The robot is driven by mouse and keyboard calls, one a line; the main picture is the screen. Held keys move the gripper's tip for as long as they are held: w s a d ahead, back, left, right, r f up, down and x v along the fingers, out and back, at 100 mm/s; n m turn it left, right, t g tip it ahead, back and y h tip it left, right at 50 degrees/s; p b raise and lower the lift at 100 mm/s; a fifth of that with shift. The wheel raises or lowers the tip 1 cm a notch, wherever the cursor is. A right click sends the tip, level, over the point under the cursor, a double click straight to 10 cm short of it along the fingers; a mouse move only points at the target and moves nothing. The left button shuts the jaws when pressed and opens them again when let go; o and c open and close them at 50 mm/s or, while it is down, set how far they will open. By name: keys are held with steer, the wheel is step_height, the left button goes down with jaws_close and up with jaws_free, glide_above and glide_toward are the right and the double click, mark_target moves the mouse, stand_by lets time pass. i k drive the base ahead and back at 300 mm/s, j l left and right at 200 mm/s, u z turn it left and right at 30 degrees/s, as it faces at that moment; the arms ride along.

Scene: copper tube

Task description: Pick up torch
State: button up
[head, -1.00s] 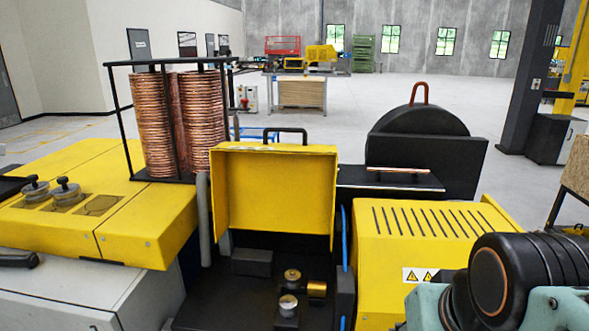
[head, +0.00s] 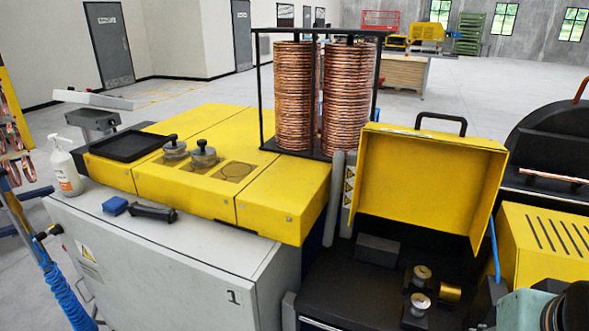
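A dark, elongated object (head: 152,213) lies on the grey cabinet top, in front of the yellow machine covers. It looks like the torch, but its details are too small to be sure.
The grey cabinet (head: 190,260) has a white spray bottle (head: 65,170) at its left end. Yellow covers (head: 215,180) with knobs stand behind. Copper coils (head: 293,100) stand in a black frame. A raised yellow lid (head: 425,185) is at right. A blue coiled hose (head: 65,290) hangs at left.

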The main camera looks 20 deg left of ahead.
mark_target(134, 209)
steer(key=j, duration=1.55)
steer(key=i+j, duration=0.15)
steer(key=j, duration=1.45)
